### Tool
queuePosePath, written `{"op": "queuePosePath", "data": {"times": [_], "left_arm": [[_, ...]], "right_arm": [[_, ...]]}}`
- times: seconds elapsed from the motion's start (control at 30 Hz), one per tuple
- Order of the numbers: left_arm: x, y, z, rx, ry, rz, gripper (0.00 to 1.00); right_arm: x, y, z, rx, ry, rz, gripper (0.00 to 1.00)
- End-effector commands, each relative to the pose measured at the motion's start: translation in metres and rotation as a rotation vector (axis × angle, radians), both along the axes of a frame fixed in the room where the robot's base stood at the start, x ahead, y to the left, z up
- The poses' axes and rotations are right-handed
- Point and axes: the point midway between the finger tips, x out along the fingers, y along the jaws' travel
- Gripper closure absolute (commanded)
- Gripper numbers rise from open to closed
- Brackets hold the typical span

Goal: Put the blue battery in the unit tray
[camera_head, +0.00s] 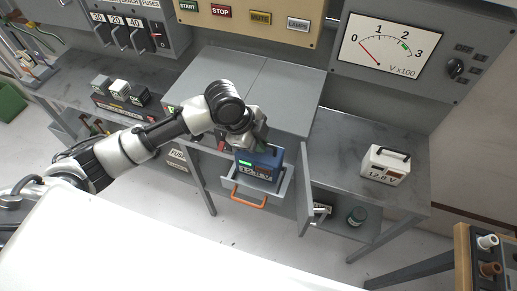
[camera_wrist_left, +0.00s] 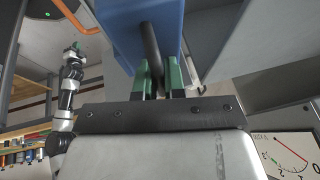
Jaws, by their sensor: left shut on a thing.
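The blue battery (camera_head: 259,168) has a dark carry handle and a lit green patch. My left gripper (camera_head: 262,144) is shut on that handle from above. In the left wrist view, the green finger pads (camera_wrist_left: 159,80) close around the dark handle under the blue case (camera_wrist_left: 108,22). The grey unit tray (camera_head: 286,184) is pulled out and has an orange handle. The battery is upright, within the tray's outline; I cannot tell whether it touches the floor of the tray. My right gripper (camera_wrist_left: 73,48) shows small in the left wrist view, its jaws unclear.
An open grey door (camera_head: 305,185) stands just right of the tray. A white battery (camera_head: 385,165) marked 12.8 V sits on the right bench. A dark green can (camera_head: 356,215) is on the lower shelf. Small blocks (camera_head: 120,90) stand on the left bench.

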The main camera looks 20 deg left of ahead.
Motion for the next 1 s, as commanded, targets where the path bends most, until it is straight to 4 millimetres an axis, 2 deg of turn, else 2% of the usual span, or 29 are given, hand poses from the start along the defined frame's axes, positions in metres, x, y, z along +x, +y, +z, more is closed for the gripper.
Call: {"op": "queuePosePath", "data": {"times": [0.3,0.7,0.73,0.9,1.0], "left_arm": [[0.0,-0.001,-0.034,-0.003,0.0,0.001,1.0],[0.0,0.0,-0.04,-0.002,-0.003,0.001,1.0],[-0.001,0.001,-0.042,0.001,0.002,0.0,0.88],[-0.001,0.001,-0.042,0.001,0.001,0.001,0.64],[-0.001,0.001,-0.041,0.001,0.001,0.001,0.64]], "right_arm": [[0.0,-0.002,0.01,-0.003,-0.001,-0.002,1.0],[0.001,0.002,0.009,0.003,-0.002,-0.002,1.0],[0.001,0.002,0.009,0.004,-0.001,-0.002,1.0],[0.001,0.006,0.009,0.008,-0.001,-0.001,1.0],[0.001,0.006,0.009,0.009,-0.001,-0.001,1.0]]}}
